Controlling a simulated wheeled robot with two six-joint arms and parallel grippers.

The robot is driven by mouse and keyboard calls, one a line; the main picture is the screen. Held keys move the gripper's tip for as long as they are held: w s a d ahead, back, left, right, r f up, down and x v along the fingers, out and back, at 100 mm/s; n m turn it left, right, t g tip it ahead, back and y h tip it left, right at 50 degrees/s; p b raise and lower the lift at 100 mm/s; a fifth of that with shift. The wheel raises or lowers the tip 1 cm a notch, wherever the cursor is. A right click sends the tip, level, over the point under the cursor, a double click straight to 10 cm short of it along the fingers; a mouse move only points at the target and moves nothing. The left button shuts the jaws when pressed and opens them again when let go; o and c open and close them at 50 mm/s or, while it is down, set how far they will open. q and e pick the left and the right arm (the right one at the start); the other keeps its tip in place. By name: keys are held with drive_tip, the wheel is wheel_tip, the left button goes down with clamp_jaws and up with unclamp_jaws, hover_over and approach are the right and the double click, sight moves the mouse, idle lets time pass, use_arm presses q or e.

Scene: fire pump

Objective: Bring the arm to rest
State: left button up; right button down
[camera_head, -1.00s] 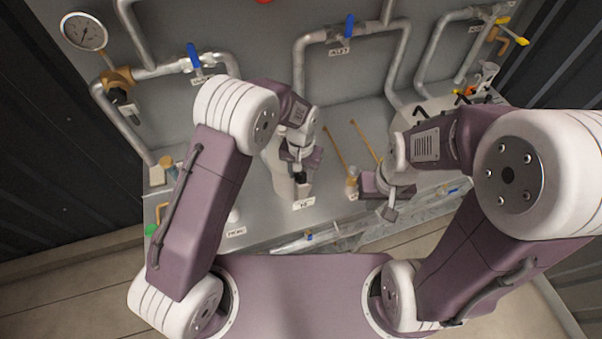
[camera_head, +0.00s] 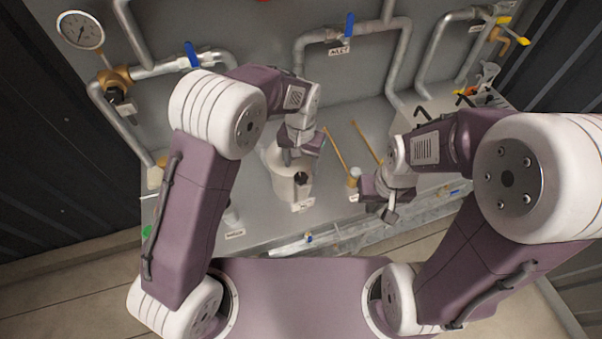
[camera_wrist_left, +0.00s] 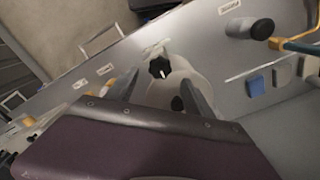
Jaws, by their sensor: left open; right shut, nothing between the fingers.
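My left arm reaches in from the left, and its gripper (camera_head: 290,154) is over a white rounded pump body (camera_head: 289,186) with a black knob (camera_head: 301,178). The left wrist view shows the two fingers (camera_wrist_left: 157,95) spread apart with nothing held, and the black star knob (camera_wrist_left: 159,67) beyond them. My right gripper (camera_head: 389,213) is at the lower right of the bench, pointing down, shut and empty. The tips of the left gripper are partly hidden by its wrist in the head view.
Pipes with blue-handled valves (camera_head: 193,55) and a round gauge (camera_head: 80,31) line the back wall. Two thin yellow-brown rods (camera_head: 336,150) stand between the grippers. A yellow valve handle (camera_head: 515,35) is at the far right. Black handles and small parts crowd the bench's right end.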

use_arm(q)
wheel_tip(320, 180, up, 4)
drive_tip(key=shift+f, duration=0.1)
idle(0.4)
